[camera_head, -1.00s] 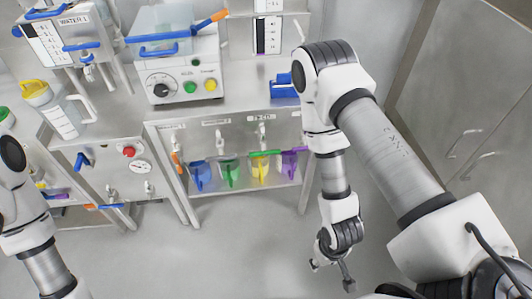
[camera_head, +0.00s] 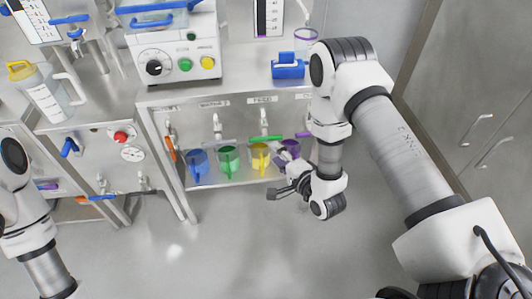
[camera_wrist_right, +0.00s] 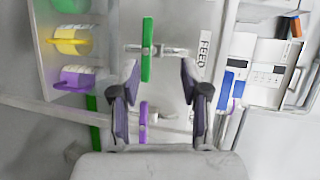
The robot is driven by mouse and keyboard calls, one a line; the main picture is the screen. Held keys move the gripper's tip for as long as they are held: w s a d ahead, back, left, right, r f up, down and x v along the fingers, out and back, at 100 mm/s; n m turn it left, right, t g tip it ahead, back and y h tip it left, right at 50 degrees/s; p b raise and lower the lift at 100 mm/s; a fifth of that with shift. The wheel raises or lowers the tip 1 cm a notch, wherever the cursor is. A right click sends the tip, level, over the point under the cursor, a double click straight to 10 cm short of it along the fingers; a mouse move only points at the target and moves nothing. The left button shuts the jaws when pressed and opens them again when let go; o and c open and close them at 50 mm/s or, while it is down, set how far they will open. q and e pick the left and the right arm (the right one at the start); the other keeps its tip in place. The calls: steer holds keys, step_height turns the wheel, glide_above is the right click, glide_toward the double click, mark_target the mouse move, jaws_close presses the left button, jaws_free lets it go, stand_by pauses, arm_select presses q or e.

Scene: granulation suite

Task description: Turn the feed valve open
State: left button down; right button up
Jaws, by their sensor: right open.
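The feed valve's green handle (camera_head: 265,138) is on the front panel below the FEED label (camera_head: 262,99). In the right wrist view, the green handle (camera_wrist_right: 147,50) lies crosswise to its pipe, beside the FEED label (camera_wrist_right: 204,52). My right gripper (camera_head: 276,178) is in front of the panel, below the handle in the head view. Its open, empty fingers (camera_wrist_right: 158,78) point toward the handle, apparently still apart from it. A purple handle (camera_wrist_right: 143,122) shows between the fingers, lower in the wrist view. My left arm shows at the left edge, but its gripper is out of frame.
Blue (camera_head: 197,161), green (camera_head: 229,160), yellow (camera_head: 259,157) and purple (camera_head: 290,149) cups stand on the shelf below the valves. An orange handle (camera_head: 171,148) is at the panel's left. The floor in front is clear.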

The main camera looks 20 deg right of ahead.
mark_target(267, 140)
steer(key=w+f+b, duration=0.1)
steer(key=w+b, duration=0.1)
steer(key=w, duration=0.1)
steer(key=w+f+t+b, duration=0.1)
steer(key=w+f+b, duration=0.1)
steer(key=w, duration=0.2)
steer(key=w+f+t+b, duration=0.1)
steer(key=w+b, duration=0.1)
steer(key=w, duration=0.2)
steer(key=shift+w+d+f+m+b, duration=0.25)
steer(key=shift+d+f+m+b, duration=0.05)
steer(key=shift+d+b, duration=0.1)
arm_select(q)
step_height(267, 140, down, 10)
arm_select(e)
jaws_close()
